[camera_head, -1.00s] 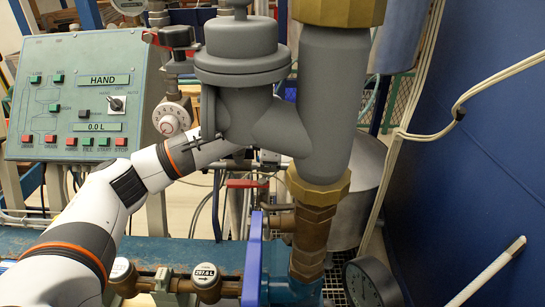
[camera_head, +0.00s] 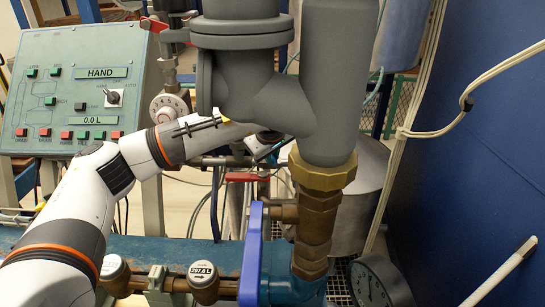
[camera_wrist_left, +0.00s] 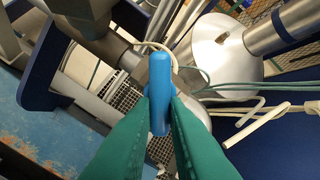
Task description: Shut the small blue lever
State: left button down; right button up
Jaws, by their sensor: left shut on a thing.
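The small blue lever (camera_wrist_left: 160,75) is a bright blue, rounded bar in the left wrist view. My left gripper (camera_wrist_left: 160,104) has its green fingers on both sides of it and is shut on it. In the head view my left arm reaches in from the left, and the wrist end (camera_head: 262,143) passes behind the grey pipe body. The fingers and the small lever are hidden there. My right gripper is not in view.
A large blue lever (camera_head: 252,260) stands upright in front, by the brass pipe (camera_head: 316,225). The grey valve body (camera_head: 290,95) blocks the view of my wrist. A control panel (camera_head: 75,95) is at left, a round gauge (camera_head: 375,285) at lower right.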

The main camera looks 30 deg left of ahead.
pick_arm(q)
jog(key=shift+s+a+f+m, duration=0.1)
jog(key=shift+s+a+m, duration=0.05)
jog(key=shift+m, duration=1.7)
jog(key=shift+s+a+m, duration=0.1)
jog(key=shift+m, duration=1.75)
jog(key=c, duration=1.4)
grip_release()
jog(key=shift+c, duration=0.2)
jog(key=shift+b, duration=0.3)
jog(key=b+v, duration=0.2)
jog(key=v, duration=1)
